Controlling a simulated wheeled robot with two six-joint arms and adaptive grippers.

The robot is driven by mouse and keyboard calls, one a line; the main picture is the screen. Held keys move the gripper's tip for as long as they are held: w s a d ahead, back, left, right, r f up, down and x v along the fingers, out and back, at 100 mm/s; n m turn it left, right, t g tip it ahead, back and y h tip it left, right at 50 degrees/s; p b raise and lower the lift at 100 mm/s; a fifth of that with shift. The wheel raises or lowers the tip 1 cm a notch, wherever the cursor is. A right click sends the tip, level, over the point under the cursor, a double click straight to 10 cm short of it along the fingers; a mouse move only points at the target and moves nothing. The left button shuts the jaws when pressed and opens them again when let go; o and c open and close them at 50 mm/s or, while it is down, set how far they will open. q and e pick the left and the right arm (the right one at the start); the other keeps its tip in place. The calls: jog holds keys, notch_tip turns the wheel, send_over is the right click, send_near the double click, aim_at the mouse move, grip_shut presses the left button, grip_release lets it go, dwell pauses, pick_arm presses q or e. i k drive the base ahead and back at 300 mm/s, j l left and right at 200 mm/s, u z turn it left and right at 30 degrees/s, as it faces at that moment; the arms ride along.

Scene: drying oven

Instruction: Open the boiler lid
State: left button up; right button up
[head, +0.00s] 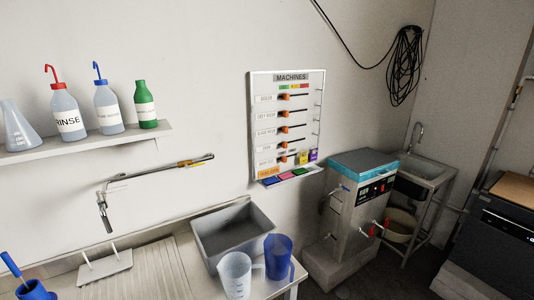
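The boiler (354,215) is a grey metal box-shaped machine right of centre in the head view. It stands on a pale base beyond the counter's right end. Its top is a flat grey lid (362,160) with a teal band below it, and the lid looks closed. A dark control panel with a small red display is on its front right face. Taps with blue and red handles stick out from its sides. Neither of my grippers is in view.
A sink (423,171) on a stand is right of the boiler, with a bucket (400,226) beneath. A grey basin (236,232), a clear jug (235,275) and a blue jug (278,256) occupy the counter's right end. A dark machine (492,245) stands far right. Dark floor shows between.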

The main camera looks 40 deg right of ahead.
aim_at(362, 165)
jog(key=z, duration=2.4)
jog(key=u, duration=0.45)
jog(key=i+l, duration=0.05)
